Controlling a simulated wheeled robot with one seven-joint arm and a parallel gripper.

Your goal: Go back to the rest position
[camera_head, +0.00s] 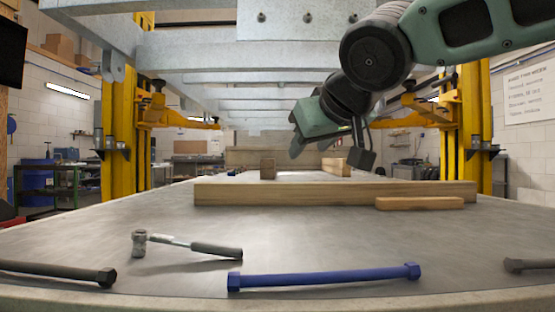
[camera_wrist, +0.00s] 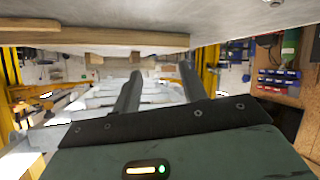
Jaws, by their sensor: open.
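My gripper (camera_head: 331,153) hangs from the arm at the upper right in the head view, above and behind the long wooden beam (camera_head: 310,193). Its two dark fingers stand apart and nothing shows between them. The wrist view, which looks upside down, also shows both fingers apart and empty, with wooden beams (camera_wrist: 95,37) on the table at the top of the picture. My gripper appears clear of the beam and the table. How high it is above the table is hard to tell.
The grey table (camera_head: 180,272) holds a hammer (camera_head: 190,245), a blue bolt (camera_head: 325,278), dark bolts (camera_head: 58,271) at both sides and a short wooden piece (camera_head: 419,203). The steel trailer frame (camera_head: 240,62) spans overhead, close to my arm. Yellow lift posts (camera_head: 122,140) stand beyond the table.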

